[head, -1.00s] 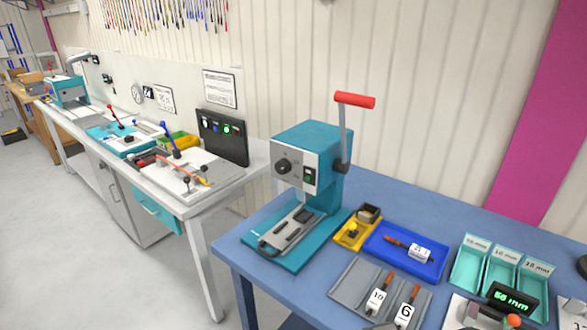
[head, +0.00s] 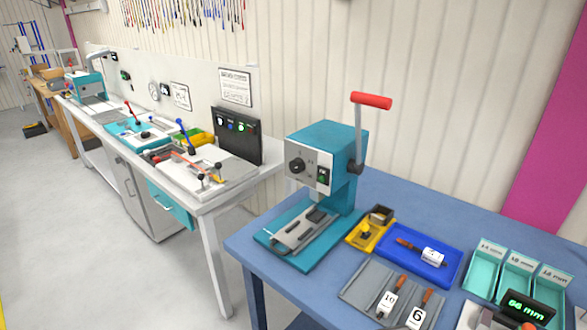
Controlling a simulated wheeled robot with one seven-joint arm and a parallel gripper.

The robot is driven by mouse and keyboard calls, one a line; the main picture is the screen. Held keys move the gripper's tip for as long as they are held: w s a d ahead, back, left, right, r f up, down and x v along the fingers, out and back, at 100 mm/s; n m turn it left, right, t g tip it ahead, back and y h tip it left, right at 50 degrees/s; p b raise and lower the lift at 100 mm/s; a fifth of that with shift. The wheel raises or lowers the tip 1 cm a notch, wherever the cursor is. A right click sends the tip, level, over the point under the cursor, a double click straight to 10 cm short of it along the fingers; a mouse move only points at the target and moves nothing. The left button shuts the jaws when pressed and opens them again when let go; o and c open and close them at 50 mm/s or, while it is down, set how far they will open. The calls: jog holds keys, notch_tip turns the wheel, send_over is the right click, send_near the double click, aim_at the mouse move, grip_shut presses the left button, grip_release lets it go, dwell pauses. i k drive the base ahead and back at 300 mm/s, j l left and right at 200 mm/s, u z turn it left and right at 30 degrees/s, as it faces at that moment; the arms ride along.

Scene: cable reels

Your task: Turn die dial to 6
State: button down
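The die dial is a dark round knob (head: 297,165) on the light front panel of a teal press (head: 322,150). The marks around it are too small to read. A small dark box with a green switch (head: 323,176) sits at its lower right on the same panel. A red-handled lever (head: 371,101) rises from the press's right side. The press stands at the left end of a blue table. My gripper is not in view.
On the blue table (head: 435,203) are a yellow tray (head: 364,238), a blue tray (head: 450,272), a grey tray (head: 363,285) with tools tagged 10 and 6, and teal bins (head: 487,263). A white-topped bench (head: 230,188) stands left. Floor (head: 100,235) is clear at left.

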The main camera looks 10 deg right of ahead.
aim_at(297, 166)
jog(key=i+j+u, duration=0.2)
jog(key=u, duration=0.2)
jog(key=i+j+u, duration=0.25)
jog(key=u, duration=0.15)
jog(key=i+j+u, duration=0.15)
jog(key=u, duration=0.25)
jog(key=i+l, duration=0.05)
jog(key=i, duration=0.05)
